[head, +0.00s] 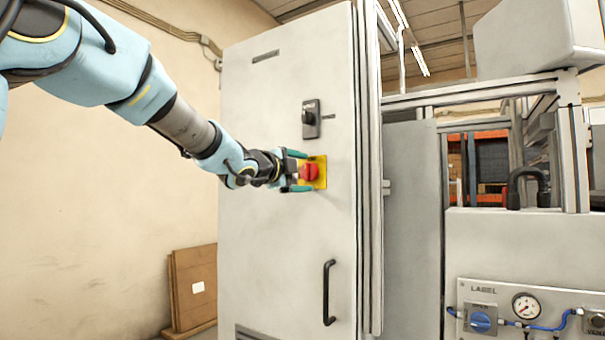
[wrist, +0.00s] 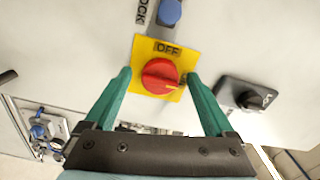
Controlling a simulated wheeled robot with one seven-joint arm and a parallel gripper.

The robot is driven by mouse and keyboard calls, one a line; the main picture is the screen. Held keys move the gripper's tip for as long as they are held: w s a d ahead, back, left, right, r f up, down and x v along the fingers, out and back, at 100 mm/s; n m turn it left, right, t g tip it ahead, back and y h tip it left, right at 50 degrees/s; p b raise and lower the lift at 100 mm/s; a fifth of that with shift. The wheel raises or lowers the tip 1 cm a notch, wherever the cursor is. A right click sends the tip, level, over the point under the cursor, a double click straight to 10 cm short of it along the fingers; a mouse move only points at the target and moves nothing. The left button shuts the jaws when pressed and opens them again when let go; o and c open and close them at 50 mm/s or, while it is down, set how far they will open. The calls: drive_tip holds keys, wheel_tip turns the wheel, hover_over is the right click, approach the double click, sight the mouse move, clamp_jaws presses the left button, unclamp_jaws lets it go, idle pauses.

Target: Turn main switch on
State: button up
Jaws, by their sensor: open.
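The main switch is a red rotary knob (head: 309,172) on a yellow plate (head: 321,165), fixed to the tall light grey cabinet door. In the wrist view the red knob (wrist: 159,76) sits in the upper middle, with "OFF" printed on the yellow plate (wrist: 144,50) above it. My gripper (head: 299,172) is at the plate, its teal fingers above and below the knob. In the wrist view my gripper (wrist: 158,78) is open, with a finger on either side of the knob and gaps between. I cannot tell how close the fingertips are to the door.
A black rotary handle (head: 311,119) is above the knob on the door, and a black door handle (head: 328,292) is below. In the wrist view a blue part (wrist: 170,12) is beyond the plate. A gauge panel (head: 527,306) stands at lower right.

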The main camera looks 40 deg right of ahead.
drive_tip(key=v, duration=1)
drive_tip(key=shift+a+b, duration=0.3)
